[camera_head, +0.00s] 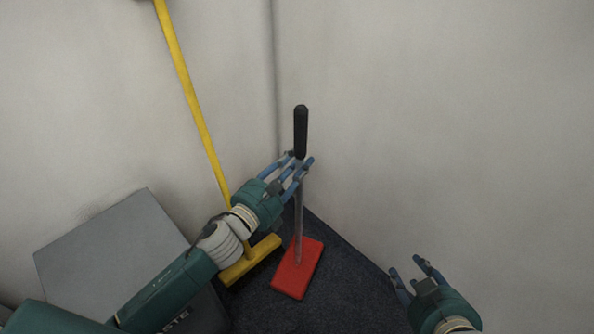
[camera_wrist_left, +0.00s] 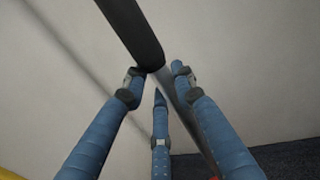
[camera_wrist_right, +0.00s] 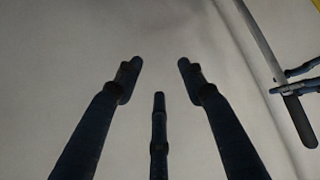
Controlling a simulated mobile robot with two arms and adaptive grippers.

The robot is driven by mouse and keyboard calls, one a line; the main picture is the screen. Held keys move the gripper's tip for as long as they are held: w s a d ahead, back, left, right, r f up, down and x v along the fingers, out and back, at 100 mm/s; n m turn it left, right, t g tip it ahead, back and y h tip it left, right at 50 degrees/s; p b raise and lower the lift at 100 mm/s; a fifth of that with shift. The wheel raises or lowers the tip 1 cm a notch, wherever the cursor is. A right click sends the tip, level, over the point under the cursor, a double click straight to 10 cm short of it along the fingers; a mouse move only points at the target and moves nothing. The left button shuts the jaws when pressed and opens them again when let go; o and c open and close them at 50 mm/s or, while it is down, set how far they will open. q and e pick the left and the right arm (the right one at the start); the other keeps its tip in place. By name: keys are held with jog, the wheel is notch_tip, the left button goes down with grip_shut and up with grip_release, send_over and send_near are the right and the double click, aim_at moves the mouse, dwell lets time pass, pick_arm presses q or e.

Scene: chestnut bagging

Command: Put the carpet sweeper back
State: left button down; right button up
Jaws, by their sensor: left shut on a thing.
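The carpet sweeper has a red head (camera_head: 297,269), a thin grey pole and a black grip (camera_head: 301,132). It stands nearly upright in the corner, its head at the dark floor. My left gripper (camera_head: 300,163) is shut on the pole just below the black grip. In the left wrist view the fingers (camera_wrist_left: 157,78) close around the pole where it meets the black grip. My right gripper (camera_head: 416,270) is open and empty at the lower right, apart from the sweeper. The right wrist view shows its fingers (camera_wrist_right: 158,75) spread, with the sweeper's black grip (camera_wrist_right: 299,121) at the right edge.
A yellow broom (camera_head: 197,112) leans in the corner, left of the sweeper, its head (camera_head: 250,262) on the floor close to the red head. A grey box-like thing (camera_head: 113,248) stands at the lower left, behind my left arm. Pale walls (camera_head: 430,130) meet behind the sweeper.

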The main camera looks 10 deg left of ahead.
pick_arm(q)
notch_tip(320, 180, down, 2)
jog(key=shift+b, duration=0.45)
jog(key=shift+f, duration=0.1)
pick_arm(e)
jog(key=w+a+r+t+y, duration=0.1)
jog(key=w+a+r+t, duration=0.1)
jog(key=w+r+t, duration=0.1)
jog(key=shift+w+r, duration=0.7)
jog(key=shift+r, duration=0.65)
pick_arm(q)
jog(key=c, duration=1.4)
grip_release()
jog(key=shift+f, duration=0.25)
pick_arm(e)
jog(key=shift+r, duration=0.1)
